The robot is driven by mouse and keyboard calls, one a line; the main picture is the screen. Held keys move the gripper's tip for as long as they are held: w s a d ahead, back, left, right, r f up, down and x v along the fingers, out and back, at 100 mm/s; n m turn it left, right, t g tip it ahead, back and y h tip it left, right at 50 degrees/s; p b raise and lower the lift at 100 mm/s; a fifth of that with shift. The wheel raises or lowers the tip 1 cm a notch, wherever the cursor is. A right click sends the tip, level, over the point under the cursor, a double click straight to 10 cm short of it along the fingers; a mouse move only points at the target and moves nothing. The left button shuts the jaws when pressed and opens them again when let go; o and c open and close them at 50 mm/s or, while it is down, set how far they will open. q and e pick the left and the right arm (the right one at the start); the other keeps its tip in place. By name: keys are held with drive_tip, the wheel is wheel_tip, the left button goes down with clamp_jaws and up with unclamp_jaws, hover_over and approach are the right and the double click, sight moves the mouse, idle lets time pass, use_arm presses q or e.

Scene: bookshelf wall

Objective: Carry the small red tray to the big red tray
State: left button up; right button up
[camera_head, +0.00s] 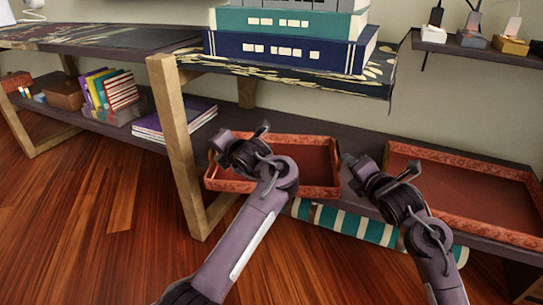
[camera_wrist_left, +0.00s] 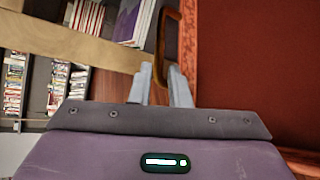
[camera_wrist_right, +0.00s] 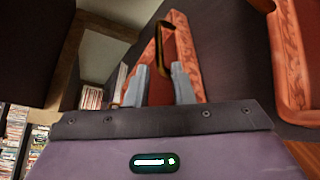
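The small red tray (camera_head: 310,165) sits on the lower shelf in the middle of the head view. Its ornate red rim also shows in the left wrist view (camera_wrist_left: 192,60) and the right wrist view (camera_wrist_right: 188,45). My left gripper (camera_head: 238,142) is at its left end; the fingers (camera_wrist_left: 160,68) stand a little apart around a thin brown handle (camera_wrist_left: 163,45), and contact is unclear. My right gripper (camera_head: 352,165) is at its right end, fingers (camera_wrist_right: 158,68) apart, with another handle (camera_wrist_right: 160,45) between and ahead of them. The big red tray (camera_head: 460,157) is to the right, empty.
Large books (camera_head: 290,48) lie on the upper shelf (camera_head: 300,75) above the small tray. A wooden leg (camera_head: 180,150) stands left of my left gripper. A striped teal roll (camera_head: 340,220) lies beneath the lower shelf. A wall shelf (camera_head: 470,48) hangs upper right.

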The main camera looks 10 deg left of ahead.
sight(339, 152)
use_arm(q)
drive_tip(key=shift+w, duration=0.15)
use_arm(e)
drive_tip(key=shift+w, duration=0.15)
use_arm(q)
drive_tip(key=shift+r, duration=0.1)
drive_tip(key=shift+a, duration=0.1)
